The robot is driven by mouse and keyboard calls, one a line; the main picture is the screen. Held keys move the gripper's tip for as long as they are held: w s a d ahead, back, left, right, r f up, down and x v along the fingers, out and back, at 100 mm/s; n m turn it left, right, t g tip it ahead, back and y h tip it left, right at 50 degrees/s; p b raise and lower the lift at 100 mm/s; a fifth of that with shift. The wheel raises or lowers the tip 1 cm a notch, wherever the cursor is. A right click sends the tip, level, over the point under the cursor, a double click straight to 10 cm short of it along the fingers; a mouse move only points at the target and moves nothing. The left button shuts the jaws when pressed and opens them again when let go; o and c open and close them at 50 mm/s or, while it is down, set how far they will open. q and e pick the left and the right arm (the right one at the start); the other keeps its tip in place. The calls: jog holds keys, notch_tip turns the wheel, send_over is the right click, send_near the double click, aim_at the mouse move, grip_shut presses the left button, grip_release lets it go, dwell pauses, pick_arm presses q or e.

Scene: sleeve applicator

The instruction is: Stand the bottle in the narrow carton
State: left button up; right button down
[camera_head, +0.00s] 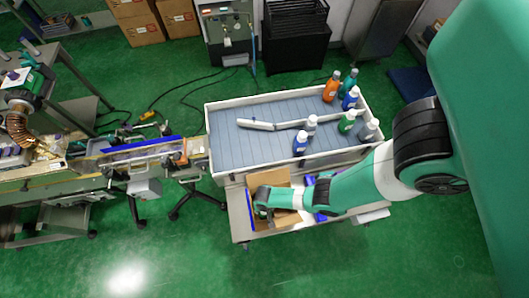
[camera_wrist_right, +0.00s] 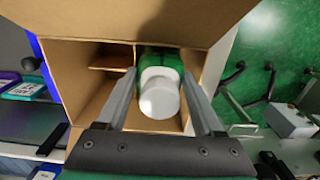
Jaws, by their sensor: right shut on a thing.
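A green bottle (camera_wrist_right: 160,62) with a white cap (camera_wrist_right: 159,98) is held between the fingers of my right gripper (camera_wrist_right: 160,80) in the right wrist view. I look down on its cap. The cardboard carton (camera_wrist_right: 90,50) has raised flaps and inner dividers. The bottle lines up with the carton's right-hand cell; how deep it sits is hard to tell. In the head view the carton (camera_head: 283,181) stands on the lower bench, with my right gripper (camera_head: 262,198) over it, hiding the bottle. My left gripper is not in view.
A shallow white-walled tray (camera_head: 225,104) behind the carton holds several bottles, including an orange one (camera_head: 331,87) and a blue one (camera_head: 300,142). A conveyor (camera_head: 135,157) ends left of the tray. Blue items lie right of the carton. Green floor is open in front.

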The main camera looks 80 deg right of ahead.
jog(key=shift+f+b, duration=2.5)
jog(key=shift+f, duration=0.05)
jog(key=shift+c, duration=1.4)
grip_release()
notch_tip(320, 180, up, 9)
jog(key=p, duration=0.8)
jog(key=shift+p, duration=0.35)
jog(key=shift+f, duration=0.1)
